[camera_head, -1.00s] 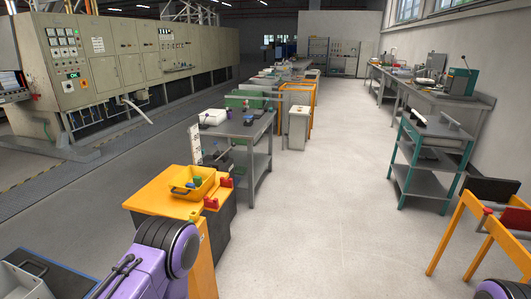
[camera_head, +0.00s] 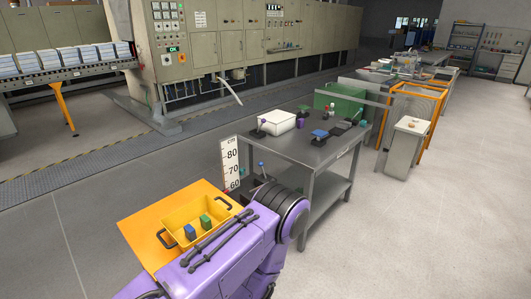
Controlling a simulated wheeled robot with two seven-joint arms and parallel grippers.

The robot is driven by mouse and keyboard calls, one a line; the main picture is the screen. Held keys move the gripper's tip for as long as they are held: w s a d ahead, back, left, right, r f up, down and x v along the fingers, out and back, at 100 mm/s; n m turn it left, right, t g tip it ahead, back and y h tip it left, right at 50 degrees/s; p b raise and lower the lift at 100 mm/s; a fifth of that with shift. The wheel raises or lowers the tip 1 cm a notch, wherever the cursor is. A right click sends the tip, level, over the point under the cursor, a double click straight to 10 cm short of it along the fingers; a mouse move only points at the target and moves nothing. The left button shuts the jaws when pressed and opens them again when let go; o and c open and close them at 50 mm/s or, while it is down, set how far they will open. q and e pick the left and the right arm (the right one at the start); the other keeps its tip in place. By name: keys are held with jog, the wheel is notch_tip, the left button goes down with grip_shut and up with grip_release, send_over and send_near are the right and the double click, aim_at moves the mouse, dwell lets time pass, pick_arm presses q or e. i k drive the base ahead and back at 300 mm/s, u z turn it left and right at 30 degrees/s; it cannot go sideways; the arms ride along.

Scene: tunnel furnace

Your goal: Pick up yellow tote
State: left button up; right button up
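The yellow tote (camera_head: 180,217) sits on an orange-topped stand (camera_head: 140,226) at the lower left of the head view. It is an open tray with dark handles at two ends. Inside are a blue block (camera_head: 190,232) and a green block (camera_head: 206,222). A purple and black arm of mine crosses in front of the stand and hides its right side and part of the tote's near edge. Neither of my grippers shows, so I cannot see what either one does.
A grey workbench (camera_head: 318,150) with a white bin (camera_head: 277,122) and small tools stands behind and right of the tote. A height scale (camera_head: 231,165) stands between them. A large beige furnace (camera_head: 200,40) runs along the back. The floor at right (camera_head: 430,230) is open.

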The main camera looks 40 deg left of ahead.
aim_at(174, 223)
jog(key=i, duration=1.3)
jog(key=u, duration=2.3)
